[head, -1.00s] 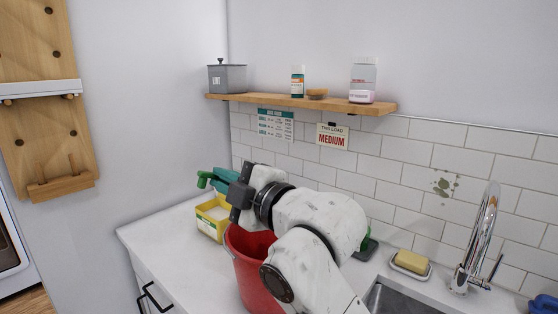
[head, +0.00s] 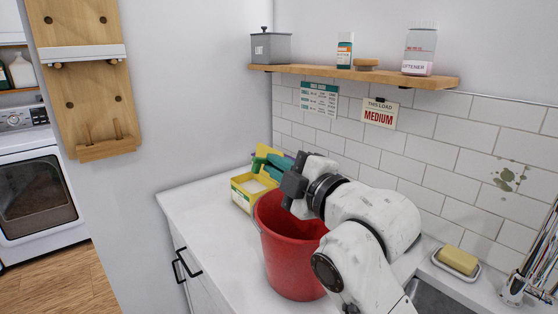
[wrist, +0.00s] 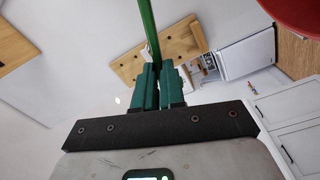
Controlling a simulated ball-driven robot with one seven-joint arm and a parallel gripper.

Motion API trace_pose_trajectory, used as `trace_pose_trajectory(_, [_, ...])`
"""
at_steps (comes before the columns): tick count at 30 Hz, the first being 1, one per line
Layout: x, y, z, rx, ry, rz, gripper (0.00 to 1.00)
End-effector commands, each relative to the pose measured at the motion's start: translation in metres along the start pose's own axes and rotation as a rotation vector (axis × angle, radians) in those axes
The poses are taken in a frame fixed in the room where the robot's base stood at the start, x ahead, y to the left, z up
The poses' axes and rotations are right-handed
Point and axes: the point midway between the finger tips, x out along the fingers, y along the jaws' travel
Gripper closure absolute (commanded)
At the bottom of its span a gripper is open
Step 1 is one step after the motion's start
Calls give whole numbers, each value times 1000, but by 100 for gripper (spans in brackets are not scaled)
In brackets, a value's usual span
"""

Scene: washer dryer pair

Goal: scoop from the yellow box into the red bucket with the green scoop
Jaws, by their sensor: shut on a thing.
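The yellow box (head: 241,197) stands on the counter, with pale contents showing in its open top. The red bucket (head: 290,255) stands upright in front of it and to the right. My gripper (head: 272,170) is above and behind the bucket's rim, near the box's back right edge. Its teal fingers are shut on the green scoop (head: 258,164), whose handle runs up from between the fingers in the wrist view (wrist: 149,35). The scoop's bowl is not clearly seen, so I cannot tell whether it holds anything. The bucket's edge shows in the wrist view (wrist: 297,14).
A wooden shelf (head: 350,75) with jars and a grey tin hangs above. A soap dish (head: 456,266), sink and faucet (head: 535,250) are at the right. The counter (head: 200,200) is clear left of the box. A washer (head: 40,190) stands at far left.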

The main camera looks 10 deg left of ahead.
Motion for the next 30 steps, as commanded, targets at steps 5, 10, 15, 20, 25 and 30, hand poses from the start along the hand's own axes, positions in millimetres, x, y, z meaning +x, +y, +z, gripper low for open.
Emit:
trace_pose_trajectory(5, [-3,6,2,149,2,166,100])
trace_pose_trajectory(10, [-6,17,4,260,1,301,100])
trace_pose_trajectory(15, [-9,24,6,340,1,400,100])
trace_pose_trajectory(20, [-11,27,8,398,0,471,100])
trace_pose_trajectory(25, [-14,28,10,459,1,543,100])
trace_pose_trajectory(30, [-17,30,13,506,3,606,100])
